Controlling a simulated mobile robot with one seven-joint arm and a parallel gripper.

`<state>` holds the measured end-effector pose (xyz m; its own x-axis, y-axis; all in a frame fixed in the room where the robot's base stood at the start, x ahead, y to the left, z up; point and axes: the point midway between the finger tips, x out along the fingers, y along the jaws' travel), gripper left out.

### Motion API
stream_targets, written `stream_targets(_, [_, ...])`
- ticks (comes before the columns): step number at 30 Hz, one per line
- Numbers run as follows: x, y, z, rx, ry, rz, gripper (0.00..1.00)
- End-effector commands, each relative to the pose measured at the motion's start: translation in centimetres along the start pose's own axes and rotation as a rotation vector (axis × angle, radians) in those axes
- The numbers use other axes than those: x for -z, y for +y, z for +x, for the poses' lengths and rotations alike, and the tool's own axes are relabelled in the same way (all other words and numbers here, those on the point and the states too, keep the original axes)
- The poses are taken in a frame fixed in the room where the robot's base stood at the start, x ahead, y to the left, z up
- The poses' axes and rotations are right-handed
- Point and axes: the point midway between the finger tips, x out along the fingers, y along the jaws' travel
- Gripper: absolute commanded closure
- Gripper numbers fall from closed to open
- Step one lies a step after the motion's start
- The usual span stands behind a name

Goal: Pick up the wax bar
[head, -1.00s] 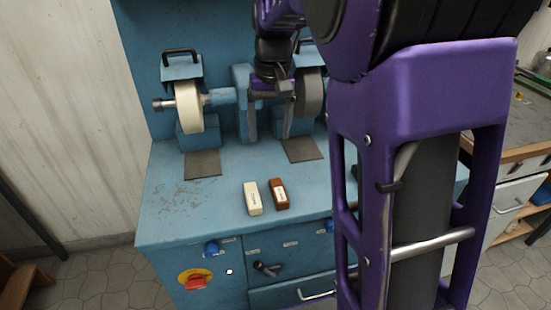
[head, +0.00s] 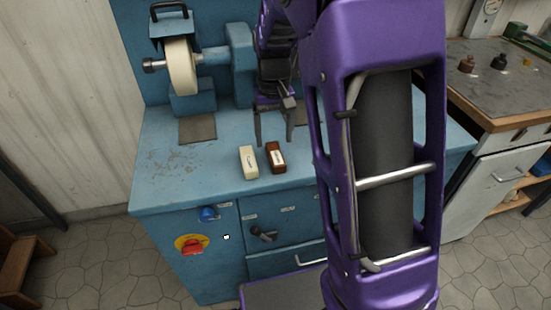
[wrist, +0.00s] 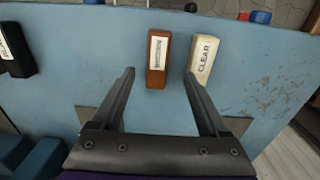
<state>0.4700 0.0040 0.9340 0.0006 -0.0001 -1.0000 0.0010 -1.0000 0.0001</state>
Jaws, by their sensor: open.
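Three labelled bars lie on the blue bench top. A cream bar (head: 248,161) reads CLEAR in the wrist view (wrist: 203,60). A brown bar (head: 276,157) lies just beside it; its label in the wrist view (wrist: 158,62) is hard to read. A black bar (wrist: 15,50) with a white label is cut off at the left of the wrist view. Which one is the wax bar I cannot tell. My gripper (head: 274,141) is open and empty, above the bench behind the bars. In the wrist view its fingertips (wrist: 160,74) appear either side of the brown bar's near end.
A blue grinding machine with a pale wheel (head: 181,66) stands at the back of the bench (head: 165,175). A dark plate (head: 197,128) lies before the wheel. A second table (head: 490,85) is at right. My arm hides the bench's right part.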

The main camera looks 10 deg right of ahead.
Motion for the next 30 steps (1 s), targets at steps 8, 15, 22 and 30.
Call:
stream_targets(8, [-0.6,0.4,4.0,-0.001,-0.003,0.001,0.22])
stream_targets(15, [-0.5,0.4,5.2,0.000,0.000,0.001,0.22])
stream_targets(22, [-0.5,0.4,5.1,0.000,0.000,0.001,0.37])
stream_targets(30, [-0.5,0.4,5.1,0.000,0.000,0.001,0.85])
